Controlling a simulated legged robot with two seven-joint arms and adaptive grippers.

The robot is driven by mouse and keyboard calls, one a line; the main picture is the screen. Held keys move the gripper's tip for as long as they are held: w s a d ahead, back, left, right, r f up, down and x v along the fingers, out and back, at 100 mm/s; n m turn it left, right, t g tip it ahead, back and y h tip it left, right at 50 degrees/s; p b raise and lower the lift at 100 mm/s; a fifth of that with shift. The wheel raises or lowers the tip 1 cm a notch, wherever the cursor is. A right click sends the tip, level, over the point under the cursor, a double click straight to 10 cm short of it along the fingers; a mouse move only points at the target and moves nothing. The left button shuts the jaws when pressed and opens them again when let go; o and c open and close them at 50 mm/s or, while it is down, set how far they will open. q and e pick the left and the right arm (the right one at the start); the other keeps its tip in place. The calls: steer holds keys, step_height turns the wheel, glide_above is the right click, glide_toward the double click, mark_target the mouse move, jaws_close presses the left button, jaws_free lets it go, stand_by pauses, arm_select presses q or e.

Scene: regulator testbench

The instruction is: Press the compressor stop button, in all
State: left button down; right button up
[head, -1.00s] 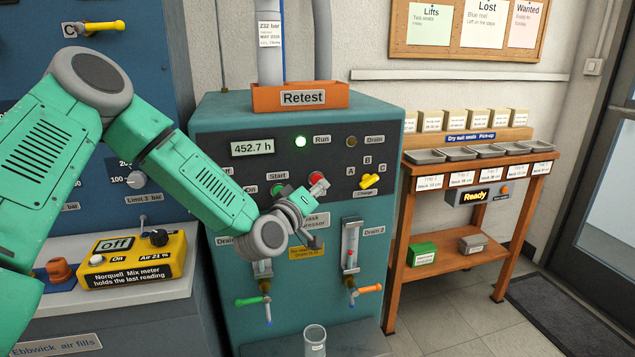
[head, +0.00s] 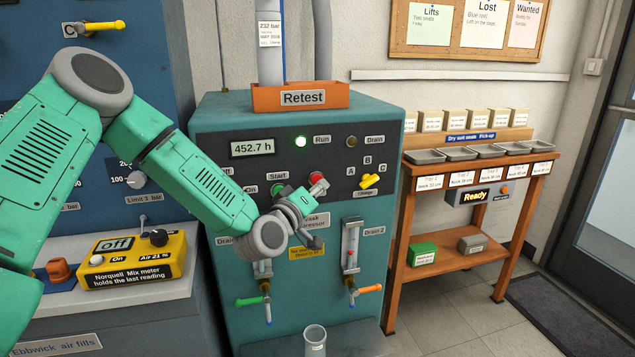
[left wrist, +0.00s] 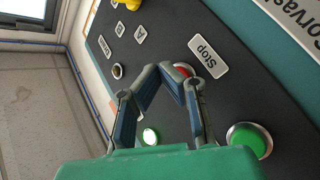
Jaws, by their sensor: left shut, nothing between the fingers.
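The red stop button (head: 316,177) is on the black panel of the teal compressor (head: 215,120). My left gripper (head: 318,188) is shut and empty, its tips at or just in front of the button's lower edge. In the left wrist view, the red button (left wrist: 184,69) is partly hidden behind the fingertips (left wrist: 162,72), beside the "Stop" label (left wrist: 208,57). I cannot tell whether the tips touch it. The green Run lamp (head: 300,141) is lit. My right gripper is not in view.
The green start button (head: 277,190) sits left of the stop button, close to my left wrist. A yellow selector (head: 369,181) is to the right. Below are two drain valves with green (head: 250,301) and orange (head: 370,288) handles, and a clear cup (head: 315,340).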

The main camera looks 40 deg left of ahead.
arm_select(q)
steer(key=shift+a, duration=0.1)
steer(key=shift+w+a+r, duration=0.1)
steer(key=shift+w+a, duration=0.1)
steer(key=shift+w, duration=0.05)
steer(key=shift+w+a, duration=0.3)
steer(key=shift+a, duration=0.05)
stand_by(1.0)
steer(key=shift+s+d, duration=0.6)
steer(key=shift+d, duration=0.1)
steer(key=shift+s+d, duration=1.65)
steer(key=shift+d, duration=0.25)
